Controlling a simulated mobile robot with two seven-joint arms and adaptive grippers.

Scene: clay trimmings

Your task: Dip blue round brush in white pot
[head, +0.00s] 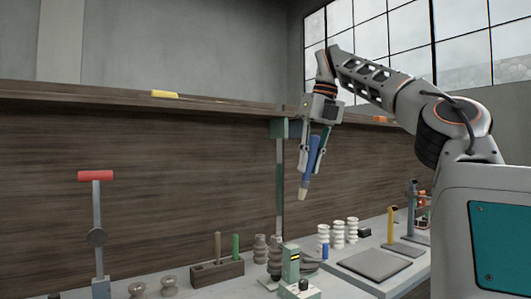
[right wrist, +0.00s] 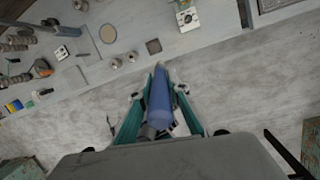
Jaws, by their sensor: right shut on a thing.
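My right gripper (head: 311,166) is shut on the blue round brush (head: 312,148), high above the bench. The brush has a blue handle and a pale tip that points down and slightly left. In the right wrist view the blue brush (right wrist: 158,102) lies between the teal fingers of my right gripper (right wrist: 160,92). I cannot make out a white pot for certain in either view. Several white ribbed pieces (head: 338,235) stand on the bench below and right of the brush. My left gripper is not in view.
A wooden block with upright tools (head: 217,271), a green-grey box device (head: 291,263) and a grey slab (head: 374,264) stand on the bench. A red-topped stand (head: 97,230) rises at left. A green post (head: 279,185) stands behind the brush. Air around the gripper looks clear.

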